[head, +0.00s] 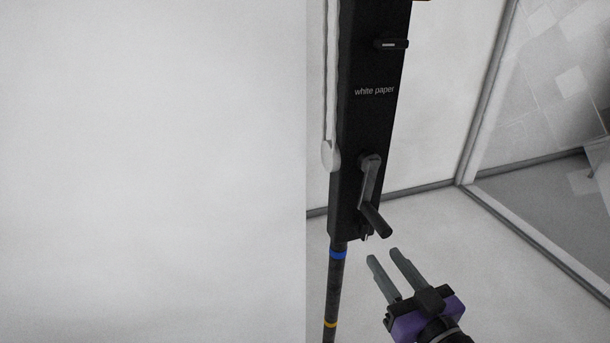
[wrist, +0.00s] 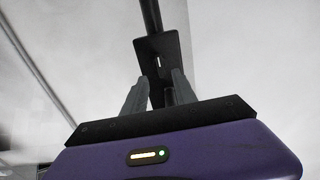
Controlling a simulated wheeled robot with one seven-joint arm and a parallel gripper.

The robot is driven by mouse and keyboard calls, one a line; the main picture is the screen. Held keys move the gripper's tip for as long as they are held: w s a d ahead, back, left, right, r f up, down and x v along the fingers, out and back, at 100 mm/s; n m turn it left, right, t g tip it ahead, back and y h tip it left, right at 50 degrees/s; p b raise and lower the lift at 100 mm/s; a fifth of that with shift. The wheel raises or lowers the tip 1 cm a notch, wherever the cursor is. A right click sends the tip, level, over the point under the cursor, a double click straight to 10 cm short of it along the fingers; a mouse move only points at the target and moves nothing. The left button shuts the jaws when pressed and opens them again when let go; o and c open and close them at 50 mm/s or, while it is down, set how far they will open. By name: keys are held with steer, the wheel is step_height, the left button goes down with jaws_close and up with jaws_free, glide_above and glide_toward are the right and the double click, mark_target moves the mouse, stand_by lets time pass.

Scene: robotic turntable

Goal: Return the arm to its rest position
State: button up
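My gripper (head: 386,259) is at the lower right of the head view, purple and black with two grey fingers. The fingers stand apart with nothing seen between them in the head view. They point up and left, toward the crank handle (head: 376,219) on the black "white paper" column (head: 372,120). A small gap shows between the fingertips and the crank handle. In the wrist view the gripper (wrist: 157,82) is spread, and the black column (wrist: 158,55) shows beyond and between the fingers.
A large white sheet (head: 150,170) fills the left of the head view. A thin pole (head: 334,295) with blue and yellow bands runs down below the column. A glass partition frame (head: 487,90) stands at the right. The white floor around my gripper is clear.

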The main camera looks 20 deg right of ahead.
steer(key=s+a+g+p, duration=0.1)
steer(key=s+a+p, duration=0.2)
steer(key=s, duration=1.2)
steer(key=s+a+g+p, duration=0.2)
steer(key=s+a+p, duration=0.2)
steer(key=s, duration=1.1)
steer(key=shift+s+p, duration=0.2)
steer(key=shift+p, duration=0.45)
